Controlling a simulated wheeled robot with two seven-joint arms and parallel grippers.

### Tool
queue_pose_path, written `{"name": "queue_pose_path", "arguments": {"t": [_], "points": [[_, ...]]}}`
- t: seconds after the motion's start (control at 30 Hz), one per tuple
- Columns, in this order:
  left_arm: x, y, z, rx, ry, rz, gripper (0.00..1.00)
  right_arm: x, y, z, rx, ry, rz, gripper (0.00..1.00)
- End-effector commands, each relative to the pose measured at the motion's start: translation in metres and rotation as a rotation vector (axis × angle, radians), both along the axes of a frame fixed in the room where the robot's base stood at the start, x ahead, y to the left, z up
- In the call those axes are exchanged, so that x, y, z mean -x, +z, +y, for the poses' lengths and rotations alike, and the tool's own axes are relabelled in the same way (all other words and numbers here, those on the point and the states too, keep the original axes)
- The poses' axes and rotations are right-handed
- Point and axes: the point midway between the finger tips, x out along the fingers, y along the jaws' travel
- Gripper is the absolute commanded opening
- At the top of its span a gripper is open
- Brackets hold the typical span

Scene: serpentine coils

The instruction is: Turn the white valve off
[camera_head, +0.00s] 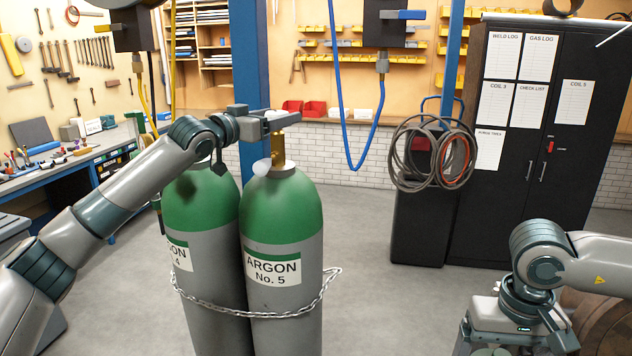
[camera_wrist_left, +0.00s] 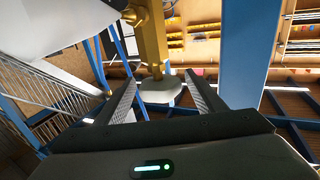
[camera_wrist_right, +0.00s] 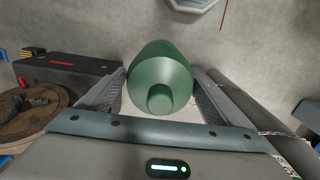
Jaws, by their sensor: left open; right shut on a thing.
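A brass valve (camera_head: 278,158) stands on the green-topped Argon No. 5 cylinder (camera_head: 305,205). My left gripper (camera_head: 284,117) is at the top of this valve. In the left wrist view, a pale, many-sided knob (camera_wrist_left: 160,93) on the brass stem lies between the open fingers of the left gripper (camera_wrist_left: 160,82); contact cannot be told. My right gripper (camera_wrist_right: 160,74) is shut on a green, stepped round piece (camera_wrist_right: 160,68).
A second green-topped cylinder (camera_head: 192,212) stands close on the left, with a chain (camera_head: 253,315) around both. Blue posts (camera_head: 250,70) rise behind. Hoses (camera_head: 342,130) hang down. A black cabinet (camera_head: 520,200) and a coil of hoses (camera_head: 412,182) are at right. Floor between is clear.

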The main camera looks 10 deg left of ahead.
Motion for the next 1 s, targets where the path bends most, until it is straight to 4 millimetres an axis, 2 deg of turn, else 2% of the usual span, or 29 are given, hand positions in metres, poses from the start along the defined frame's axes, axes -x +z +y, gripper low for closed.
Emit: {"name": "queue_pose_path", "arguments": {"t": [0.2, 0.37, 0.4, 1.0], "points": [[0.0000, -0.0001, -0.0002, 0.000, 0.000, 0.000, 0.63, -0.0003, 0.0004, 0.0002, 0.000, 0.000, -0.001, 0.50], [0.0000, 0.0000, -0.0001, 0.000, 0.000, 0.000, 0.25, -0.0003, 0.0004, 0.0002, -0.001, 0.000, -0.001, 0.50], [0.0000, 0.0000, -0.0001, 0.000, 0.000, 0.000, 0.22, -0.0003, 0.0004, 0.0002, -0.001, 0.000, -0.001, 0.50], [-0.0002, 0.0001, 0.0009, 0.003, -0.052, 0.001, 0.22, -0.0003, -0.0010, 0.0002, -0.001, 0.000, -0.001, 0.50]]}}
